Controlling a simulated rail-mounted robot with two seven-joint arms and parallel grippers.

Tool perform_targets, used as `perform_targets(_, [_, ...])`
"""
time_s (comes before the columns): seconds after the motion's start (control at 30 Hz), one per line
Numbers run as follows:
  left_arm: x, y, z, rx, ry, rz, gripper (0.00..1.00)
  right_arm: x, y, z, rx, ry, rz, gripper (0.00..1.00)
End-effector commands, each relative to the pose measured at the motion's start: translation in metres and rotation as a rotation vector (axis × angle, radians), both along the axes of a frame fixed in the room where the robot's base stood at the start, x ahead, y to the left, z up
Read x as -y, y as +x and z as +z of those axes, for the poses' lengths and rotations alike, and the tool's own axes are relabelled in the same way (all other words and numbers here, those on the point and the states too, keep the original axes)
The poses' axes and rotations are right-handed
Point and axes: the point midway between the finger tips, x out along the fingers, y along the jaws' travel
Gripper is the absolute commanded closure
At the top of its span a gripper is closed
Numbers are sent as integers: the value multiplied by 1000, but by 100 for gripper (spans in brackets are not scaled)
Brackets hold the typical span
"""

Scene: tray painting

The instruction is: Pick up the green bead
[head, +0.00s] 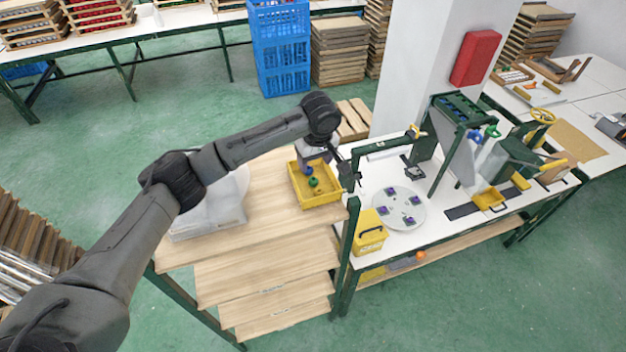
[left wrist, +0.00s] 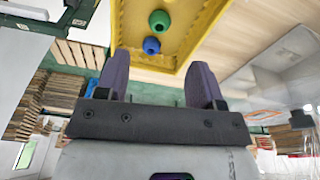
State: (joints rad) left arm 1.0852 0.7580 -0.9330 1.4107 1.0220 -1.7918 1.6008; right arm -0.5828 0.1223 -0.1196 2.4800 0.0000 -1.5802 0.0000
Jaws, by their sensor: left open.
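The green bead (head: 313,182) lies in the yellow tray (head: 319,201) on the wooden table. A blue bead (head: 308,171) lies close beside it in the same tray. In the left wrist view the green bead (left wrist: 159,20) is beyond the blue bead (left wrist: 152,45), and the tray (left wrist: 192,40) fills the top middle. My left gripper (left wrist: 158,75) is open and empty, with its two fingers apart and pointing toward the tray. In the head view my left arm reaches over the tray's far side; its fingertips are hard to make out there. My right gripper is not in view.
A translucent bin (head: 215,205) stands on the table left of the tray. To the right, a white workbench holds a round plate (head: 398,208) with several purple pieces, a yellow box (head: 369,238) and a green-framed press (head: 460,110). Blue crates (head: 280,50) stand behind.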

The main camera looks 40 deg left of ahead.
Motion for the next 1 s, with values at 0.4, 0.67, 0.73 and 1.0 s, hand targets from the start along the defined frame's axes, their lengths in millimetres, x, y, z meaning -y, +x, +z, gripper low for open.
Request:
perform_targets(0.4, [-5, 2, -35, 0, 1, -1, 38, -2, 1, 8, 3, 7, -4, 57])
perform_targets(0.67, [-5, 3, -63, -2, 2, -2, 38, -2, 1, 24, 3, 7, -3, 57])
perform_targets(0.73, [-6, 4, -73, -1, 0, -1, 38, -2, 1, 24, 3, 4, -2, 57])
perform_targets(1.0, [-8, 5, -86, 2, 1, -2, 38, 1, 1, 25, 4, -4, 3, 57])
